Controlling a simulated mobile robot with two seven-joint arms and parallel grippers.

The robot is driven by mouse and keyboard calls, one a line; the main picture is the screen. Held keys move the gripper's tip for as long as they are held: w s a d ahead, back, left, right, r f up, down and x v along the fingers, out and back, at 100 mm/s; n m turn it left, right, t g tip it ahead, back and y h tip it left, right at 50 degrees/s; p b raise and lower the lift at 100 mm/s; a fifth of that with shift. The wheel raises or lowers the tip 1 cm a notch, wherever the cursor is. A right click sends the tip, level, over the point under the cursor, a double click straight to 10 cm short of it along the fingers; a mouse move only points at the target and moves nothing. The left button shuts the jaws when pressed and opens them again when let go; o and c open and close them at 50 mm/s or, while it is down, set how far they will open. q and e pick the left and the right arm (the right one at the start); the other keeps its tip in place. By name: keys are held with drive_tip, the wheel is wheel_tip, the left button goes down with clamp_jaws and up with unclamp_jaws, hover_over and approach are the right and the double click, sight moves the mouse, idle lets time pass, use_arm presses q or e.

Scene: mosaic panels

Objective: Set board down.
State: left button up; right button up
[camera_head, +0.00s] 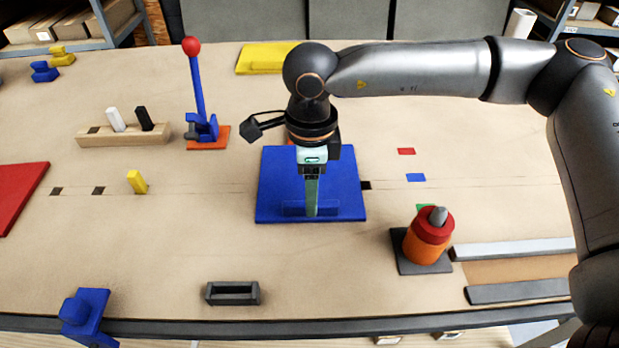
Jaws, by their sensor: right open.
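A square blue board (345,180) appears to lie flat on the table (200,240) in the middle of the head view. My right gripper (311,211) points down over the near part of the board, at a low outlined shape on its surface. It is open, with greenish fingers seen nearly edge-on. I cannot tell whether the fingertips touch the board. My right wrist hides part of the board's far edge. My left gripper is not in view.
A red panel (18,195) lies at the left and a yellow panel (265,58) at the back. A red-knobbed blue lever (198,90), a wooden block (122,135), an orange-red cylinder (428,240) and a dark tray (232,293) stand around. Metal bars (515,249) lie at right.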

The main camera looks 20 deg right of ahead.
drive_tip(key=shift+f, duration=1.35)
clamp_jaws()
drive_tip(key=shift+r, duration=0.1)
